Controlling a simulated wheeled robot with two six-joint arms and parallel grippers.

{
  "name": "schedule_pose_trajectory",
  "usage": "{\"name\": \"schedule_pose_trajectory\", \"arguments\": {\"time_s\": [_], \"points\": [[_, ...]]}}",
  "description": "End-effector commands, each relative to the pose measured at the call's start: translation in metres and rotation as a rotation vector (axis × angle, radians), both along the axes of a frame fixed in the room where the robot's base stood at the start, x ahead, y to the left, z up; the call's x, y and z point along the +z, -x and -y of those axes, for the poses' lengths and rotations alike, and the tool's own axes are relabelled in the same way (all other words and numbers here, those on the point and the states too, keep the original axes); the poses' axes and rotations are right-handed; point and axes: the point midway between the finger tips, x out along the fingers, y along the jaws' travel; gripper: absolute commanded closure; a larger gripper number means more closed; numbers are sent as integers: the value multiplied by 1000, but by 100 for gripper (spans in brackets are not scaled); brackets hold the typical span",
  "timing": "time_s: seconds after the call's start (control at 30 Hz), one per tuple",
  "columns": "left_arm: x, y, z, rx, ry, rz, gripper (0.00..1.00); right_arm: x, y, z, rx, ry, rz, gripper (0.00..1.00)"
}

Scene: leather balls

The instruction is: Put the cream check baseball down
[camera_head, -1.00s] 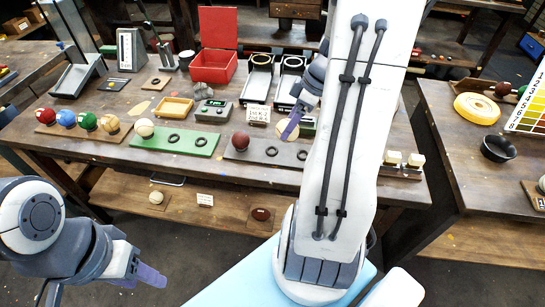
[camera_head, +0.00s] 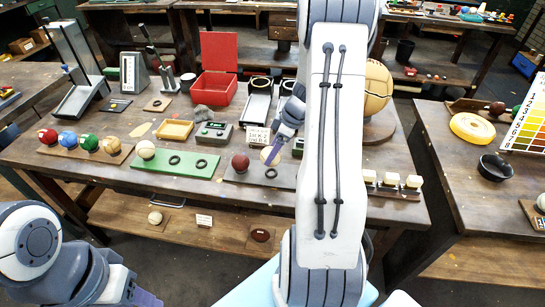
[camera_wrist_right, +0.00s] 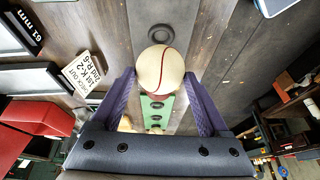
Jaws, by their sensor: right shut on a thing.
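The cream check baseball (camera_wrist_right: 160,70), cream with a red seam, is held between the purple fingers of my right gripper (camera_wrist_right: 163,88). In the head view the ball (camera_head: 266,155) shows partly behind a finger of the right gripper (camera_head: 270,157). It appears above a dark board (camera_head: 254,179), close to a black ring (camera_head: 271,173) and right of a dark red ball (camera_head: 240,162). Its height above the board cannot be told. My left gripper (camera_head: 147,298) is cut off at the bottom left, away from the table.
A green board (camera_head: 200,168) with rings and a cream ball (camera_head: 146,149) lies to the left. A wooden board with coloured balls (camera_head: 112,153) is farther left. A yellow tray (camera_head: 174,130) and red box (camera_head: 215,86) stand behind. My right arm hides the table right of the ring.

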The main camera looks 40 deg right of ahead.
Motion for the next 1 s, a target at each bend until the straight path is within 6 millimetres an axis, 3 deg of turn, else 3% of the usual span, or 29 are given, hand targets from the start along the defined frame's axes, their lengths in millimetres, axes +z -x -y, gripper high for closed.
{"name": "schedule_pose_trajectory", "arguments": {"time_s": [0.23,0.63,0.67,0.7,1.0], "points": [[5,0,0,0,0,0,50,-33,1,-1,0,-3,-3,94],[-1,0,0,0,0,0,50,-39,1,0,0,0,0,94],[1,0,0,0,0,0,50,-38,1,0,0,-1,-1,14],[1,0,0,0,0,0,50,-37,1,0,0,-1,-1,0],[4,0,0,0,0,0,50,-35,1,0,1,-1,-1,0]]}}
